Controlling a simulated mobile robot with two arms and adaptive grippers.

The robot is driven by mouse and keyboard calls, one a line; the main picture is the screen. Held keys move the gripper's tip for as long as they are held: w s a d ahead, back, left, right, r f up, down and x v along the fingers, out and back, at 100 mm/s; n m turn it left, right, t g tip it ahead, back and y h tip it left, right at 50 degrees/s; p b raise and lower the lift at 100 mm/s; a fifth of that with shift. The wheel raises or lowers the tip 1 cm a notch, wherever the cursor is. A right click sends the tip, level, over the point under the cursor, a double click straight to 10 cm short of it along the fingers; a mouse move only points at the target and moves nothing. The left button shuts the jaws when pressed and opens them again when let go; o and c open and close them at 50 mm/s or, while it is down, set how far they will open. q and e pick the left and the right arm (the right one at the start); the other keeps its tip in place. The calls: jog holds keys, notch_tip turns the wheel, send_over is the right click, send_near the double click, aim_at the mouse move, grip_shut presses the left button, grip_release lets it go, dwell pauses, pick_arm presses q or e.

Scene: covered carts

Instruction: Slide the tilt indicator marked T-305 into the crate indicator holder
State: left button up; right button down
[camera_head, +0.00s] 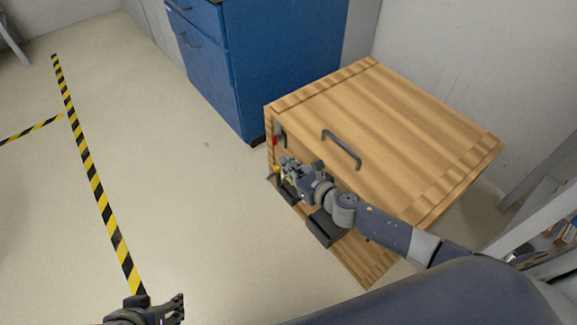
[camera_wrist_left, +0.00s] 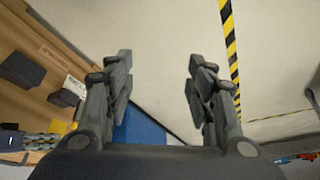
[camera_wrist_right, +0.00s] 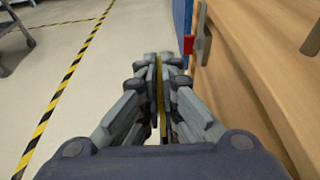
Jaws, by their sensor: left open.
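The wooden crate (camera_head: 400,115) stands on the floor, a dark handle on its top. Its front face carries dark holders (camera_head: 326,228); in the left wrist view one dark holder (camera_wrist_left: 22,70) and a white label (camera_wrist_left: 75,87) show, the print unreadable. My right gripper (camera_head: 284,166) is beside the front face near its far end. In the right wrist view its fingers (camera_wrist_right: 159,75) are shut on a thin yellow plate (camera_wrist_right: 160,95), seen edge-on, apparently the tilt indicator; its marking is hidden. My left gripper (camera_head: 180,306) is open and empty, away from the crate; its fingers (camera_wrist_left: 157,80) are wide apart.
A grey bracket with a red part (camera_wrist_right: 189,44) is on the crate face close to the right gripper. A blue cabinet (camera_head: 265,60) stands behind the crate. Yellow-black floor tape (camera_head: 95,185) runs at left. The floor between tape and crate is clear.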

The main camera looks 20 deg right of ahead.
jog(key=shift+s, duration=0.1)
jog(key=shift+f, duration=0.15)
notch_tip(320, 180, down, 2)
jog(key=shift+f+b, duration=0.1)
jog(key=shift+b, duration=1)
pick_arm(q)
jog(key=w+d+r+t+h, duration=0.1)
jog(key=w+d+r+t, duration=0.15)
jog(key=w, duration=0.25)
jog(key=w+d+r+t+h, duration=0.1)
jog(key=w+r+t, duration=0.3)
jog(key=w, duration=0.2)
pick_arm(e)
jog(key=shift+f, duration=0.2)
notch_tip(320, 180, down, 2)
jog(key=b, duration=0.2)
jog(key=shift+f+b, duration=0.2)
jog(key=shift+b, duration=0.1)
pick_arm(q)
jog(key=w+d+r+t+h, duration=0.1)
jog(key=w+r+t, duration=0.1)
jog(key=r, duration=0.4)
jog(key=w+d+r+t+h, duration=0.1)
jog(key=w+d+r+t, duration=0.1)
jog(key=r+t, duration=0.3)
jog(key=shift+w+r+m, duration=0.15)
jog(key=shift+r+m, duration=0.25)
jog(key=shift+r, duration=0.25)
pick_arm(e)
jog(key=shift+f, duration=0.3)
